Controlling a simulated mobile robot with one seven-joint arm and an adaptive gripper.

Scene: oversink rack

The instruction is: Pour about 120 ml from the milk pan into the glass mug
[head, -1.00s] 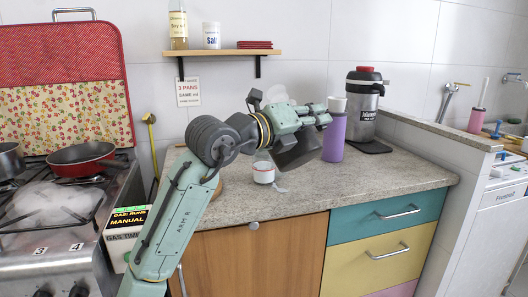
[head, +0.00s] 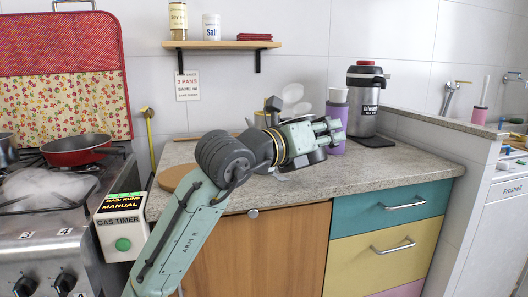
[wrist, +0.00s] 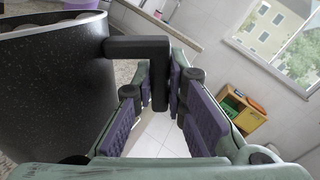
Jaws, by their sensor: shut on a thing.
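My gripper (head: 326,132) is over the worktop, with its arm reaching in from the lower left. In the wrist view its pads (wrist: 172,103) are shut on the dark handle (wrist: 140,47) of a black speckled pan, taken as the milk pan (wrist: 55,80). The pan stands left of the fingers. I cannot make out the glass mug now; my arm covers that part of the worktop.
A purple cylinder (head: 338,115) with a white top stands close behind my gripper, beside a steel flask (head: 364,110). A round wooden board (head: 176,178) lies to the left. A red frying pan (head: 77,150) is on the stove. The right front worktop (head: 385,170) is clear.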

